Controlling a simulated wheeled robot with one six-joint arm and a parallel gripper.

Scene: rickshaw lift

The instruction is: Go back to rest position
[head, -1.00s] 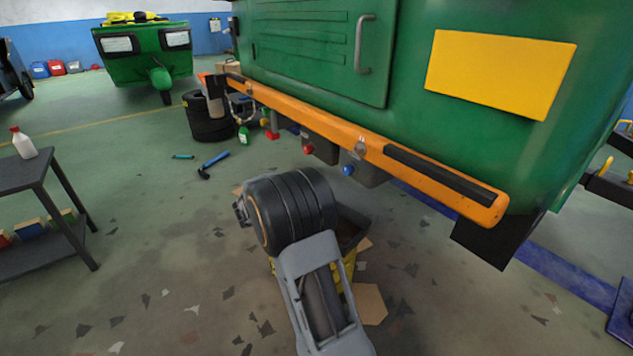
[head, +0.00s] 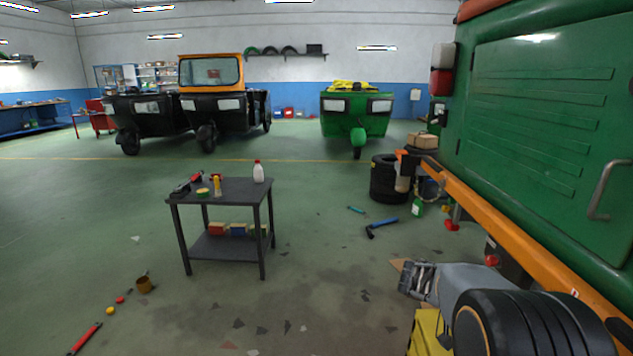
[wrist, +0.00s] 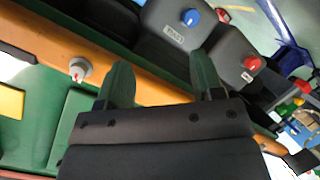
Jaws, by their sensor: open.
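My gripper (head: 416,280) is at the lower right of the head view, at the end of my grey arm, beside the green vehicle's orange bumper (head: 497,231). In the wrist view my gripper (wrist: 165,85) shows two dark green fingers spread apart with nothing between them. Beyond the fingers are a grey box with a blue knob (wrist: 190,17) and a grey box with a red knob (wrist: 251,63), under the orange bumper. The fingers look apart from both knobs, though the distance is hard to tell. The red knob also shows in the head view (head: 491,260).
A dark two-level table (head: 236,189) with small items and a white bottle (head: 258,171) stands left of centre. Several three-wheelers are parked behind. The floor at left is mostly clear, with a few loose items.

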